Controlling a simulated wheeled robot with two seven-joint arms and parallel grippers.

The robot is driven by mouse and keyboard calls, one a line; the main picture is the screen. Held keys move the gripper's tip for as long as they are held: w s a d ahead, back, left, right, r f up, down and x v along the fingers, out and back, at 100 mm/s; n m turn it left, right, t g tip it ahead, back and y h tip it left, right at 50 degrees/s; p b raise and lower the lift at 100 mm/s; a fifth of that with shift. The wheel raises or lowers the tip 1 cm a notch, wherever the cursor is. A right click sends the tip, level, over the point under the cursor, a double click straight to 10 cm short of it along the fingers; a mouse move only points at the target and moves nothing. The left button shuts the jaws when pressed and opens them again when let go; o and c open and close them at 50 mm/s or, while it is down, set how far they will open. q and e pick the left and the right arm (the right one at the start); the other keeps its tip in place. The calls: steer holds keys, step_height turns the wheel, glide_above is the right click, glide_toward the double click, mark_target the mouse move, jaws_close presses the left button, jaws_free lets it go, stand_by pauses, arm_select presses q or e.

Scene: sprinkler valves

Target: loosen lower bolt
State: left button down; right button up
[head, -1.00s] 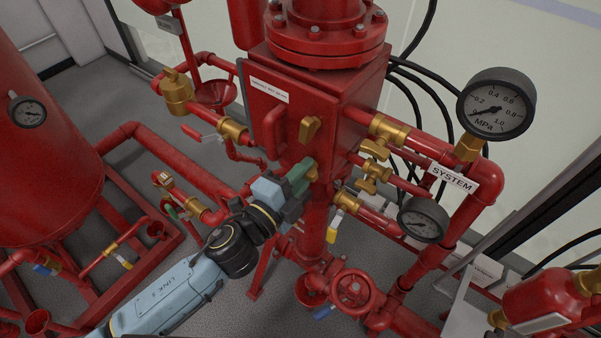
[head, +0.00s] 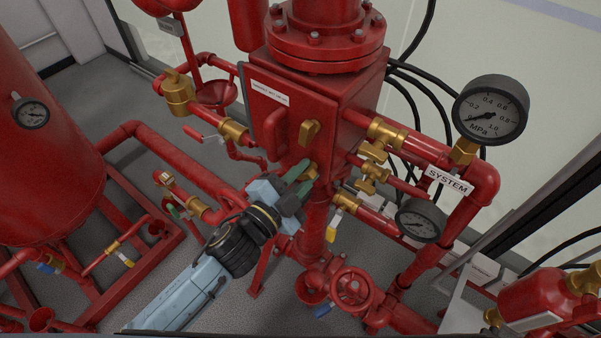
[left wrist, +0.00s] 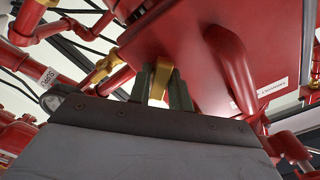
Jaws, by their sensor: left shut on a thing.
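The lower bolt (head: 313,171) is a brass handle low on the front of the red box (head: 345,130). The upper brass bolt (head: 309,133) stands above it on the same face. My left gripper (head: 305,178) reaches in from the lower left with its green fingers closed around the lower bolt and partly hiding it. In the left wrist view the brass bolt (left wrist: 160,82) sits between the two fingers (left wrist: 161,90), close against the box's face. My right gripper is not in view.
A red door handle (head: 275,131) is left of the bolts. Brass valves (head: 372,165) and a SYSTEM pipe with gauges (head: 490,110) stand at right. A red handwheel (head: 352,287) is below. A red tank (head: 45,160) stands at left, with grey floor between.

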arm_select(q)
steer(key=shift+n+p, duration=0.3)
steer(key=shift+n, duration=0.7)
steer(key=shift+n+p, duration=0.7)
steer(key=shift+n, duration=1.1)
